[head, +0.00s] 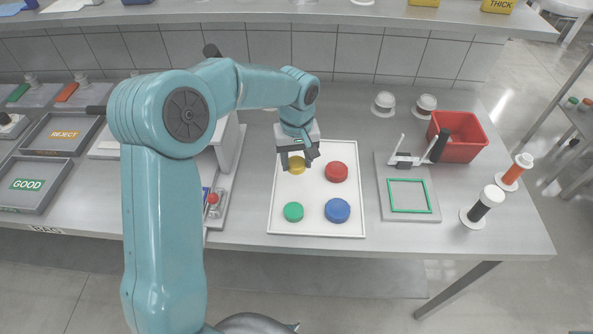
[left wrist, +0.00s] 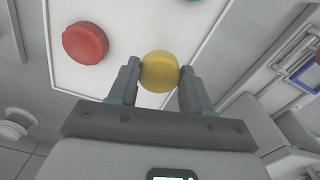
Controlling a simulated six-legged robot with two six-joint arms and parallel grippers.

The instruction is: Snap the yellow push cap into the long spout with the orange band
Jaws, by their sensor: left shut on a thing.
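The yellow push cap (head: 296,165) is at the upper left of the white tray (head: 318,226). My left gripper (head: 298,158) is shut on it, and the left wrist view shows the yellow cap (left wrist: 160,72) between the two fingertips (left wrist: 159,80). I cannot tell whether the cap still touches the tray. The long spout with the orange band (head: 517,168) stands on a white flange at the right of the table, well apart from the gripper. My right gripper is not in view.
Red (head: 337,172), green (head: 293,212) and blue (head: 337,210) caps sit on the tray. A dark-banded long spout (head: 484,205), a red bin (head: 464,146), two short spouts (head: 384,104) and a green-framed fixture (head: 409,195) stand to the right.

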